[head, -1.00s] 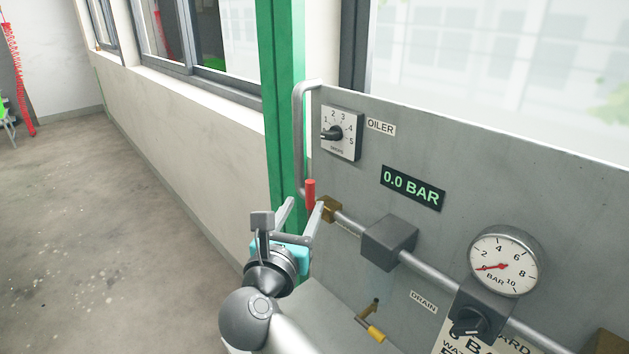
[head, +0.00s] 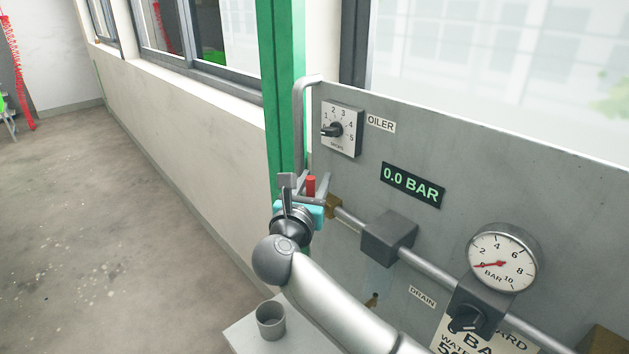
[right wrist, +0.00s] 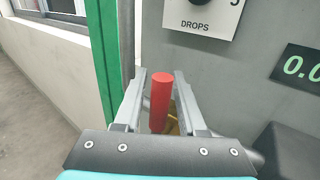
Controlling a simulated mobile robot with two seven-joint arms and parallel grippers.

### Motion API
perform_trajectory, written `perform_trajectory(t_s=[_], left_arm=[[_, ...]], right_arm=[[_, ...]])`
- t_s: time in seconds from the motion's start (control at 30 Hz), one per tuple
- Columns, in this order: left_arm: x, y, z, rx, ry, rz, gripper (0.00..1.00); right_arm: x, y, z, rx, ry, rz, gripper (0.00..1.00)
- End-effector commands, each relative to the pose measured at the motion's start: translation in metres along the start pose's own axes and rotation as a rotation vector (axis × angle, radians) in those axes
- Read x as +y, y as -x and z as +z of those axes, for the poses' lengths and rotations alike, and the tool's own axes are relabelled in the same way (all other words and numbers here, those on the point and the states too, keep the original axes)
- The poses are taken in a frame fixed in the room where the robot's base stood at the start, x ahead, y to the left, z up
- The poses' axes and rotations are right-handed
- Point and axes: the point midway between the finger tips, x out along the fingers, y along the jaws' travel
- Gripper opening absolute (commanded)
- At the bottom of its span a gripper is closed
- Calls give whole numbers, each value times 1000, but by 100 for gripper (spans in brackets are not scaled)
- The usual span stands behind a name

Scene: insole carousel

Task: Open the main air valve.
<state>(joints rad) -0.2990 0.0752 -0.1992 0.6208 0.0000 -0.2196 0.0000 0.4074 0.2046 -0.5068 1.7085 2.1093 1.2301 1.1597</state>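The main air valve shows as a red upright handle (head: 311,187) on a brass body (head: 333,206) at the left end of the grey pipe. My right gripper (head: 312,184) is at the handle. In the right wrist view the red handle (right wrist: 160,100) stands between the two fingers of my right gripper (right wrist: 160,80), with small gaps on both sides. The gripper is open and not clamped on it. The digital display (head: 411,186) reads 0.0 BAR. The dial gauge (head: 502,260) needle sits near zero. My left gripper is not in view.
The grey panel (head: 560,200) carries an oiler dial (head: 341,129), a grey block (head: 388,240) on the pipe and a black regulator knob (head: 465,319). A bent grey tube (head: 299,120) rises close behind the handle. A grey cup (head: 270,320) stands below my arm.

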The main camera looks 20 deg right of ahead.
Motion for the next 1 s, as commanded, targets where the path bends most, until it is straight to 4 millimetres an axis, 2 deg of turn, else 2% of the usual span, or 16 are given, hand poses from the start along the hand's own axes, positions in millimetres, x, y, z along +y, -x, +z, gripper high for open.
perform_trajectory(t_s=[0.03,0.33,1.0], left_arm=[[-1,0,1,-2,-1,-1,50],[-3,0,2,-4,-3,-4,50],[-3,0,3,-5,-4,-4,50]], right_arm=[[0,0,0,0,0,0,33],[0,0,0,0,0,0,0],[0,0,0,1,0,0,0]])
